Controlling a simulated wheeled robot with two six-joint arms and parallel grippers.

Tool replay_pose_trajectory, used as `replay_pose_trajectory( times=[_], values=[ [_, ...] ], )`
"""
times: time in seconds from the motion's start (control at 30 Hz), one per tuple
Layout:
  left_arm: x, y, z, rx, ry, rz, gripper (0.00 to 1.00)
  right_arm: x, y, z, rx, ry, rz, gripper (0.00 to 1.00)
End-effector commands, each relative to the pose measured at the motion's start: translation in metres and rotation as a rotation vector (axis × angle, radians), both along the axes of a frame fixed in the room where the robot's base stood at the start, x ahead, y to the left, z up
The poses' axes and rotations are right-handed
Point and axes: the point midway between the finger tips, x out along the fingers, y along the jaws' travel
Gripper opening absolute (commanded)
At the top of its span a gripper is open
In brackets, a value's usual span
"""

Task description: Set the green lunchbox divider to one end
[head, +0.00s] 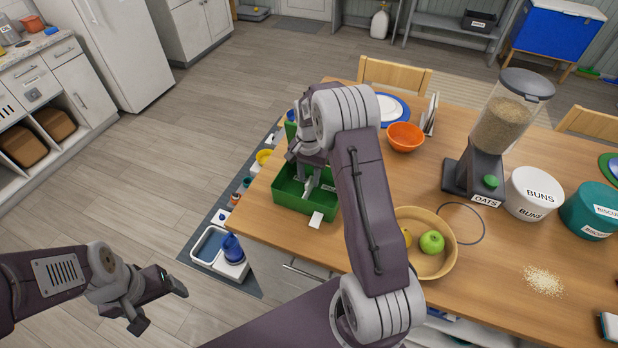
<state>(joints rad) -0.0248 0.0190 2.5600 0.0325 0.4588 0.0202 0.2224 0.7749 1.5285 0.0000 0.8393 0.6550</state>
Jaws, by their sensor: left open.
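The green lunchbox (290,201) is an open tray near the left edge of the wooden table. A pale grey upright piece, seemingly its divider (312,188), shows inside, partly hidden. My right gripper (309,178) reaches down into the lunchbox around that piece. My own arm covers much of the fingers, so I cannot tell whether they are closed on it. My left gripper (160,306) is open and empty, over the floor left of the table.
A wooden bowl with a green apple (432,241) stands right of my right arm. An orange bowl (405,137), an oats dispenser (487,150) and a white buns tin (533,193) are further right. A green object (290,128) stands behind the lunchbox.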

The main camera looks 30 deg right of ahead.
Motion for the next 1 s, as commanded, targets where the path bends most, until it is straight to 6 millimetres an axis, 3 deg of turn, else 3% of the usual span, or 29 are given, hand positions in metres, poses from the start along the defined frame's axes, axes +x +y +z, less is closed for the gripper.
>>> replay_pose_trajectory(
  times=[0.3,0.4,0.77,0.83,0.9,1.0],
  values=[
    [0.000,0.000,-0.010,0.000,0.000,0.000,0.80,0.001,0.000,0.066,-0.001,-0.008,0.000,0.33],
    [0.000,0.000,-0.011,0.000,0.000,0.000,0.80,0.001,0.000,0.079,-0.001,-0.005,0.000,0.33],
    [0.000,0.000,-0.008,0.000,0.000,0.000,0.80,0.000,0.000,0.087,0.000,-0.001,0.000,0.33],
    [0.000,0.000,0.013,0.000,0.001,0.000,0.80,0.001,0.000,0.095,0.000,0.001,0.000,0.33],
    [0.000,0.000,0.046,0.000,0.000,0.000,0.80,0.002,-0.001,0.103,0.001,0.005,0.000,0.33],
    [0.000,0.000,0.080,0.000,-0.001,0.000,0.80,0.002,-0.001,0.103,0.001,0.006,0.000,0.33]
  ],
)
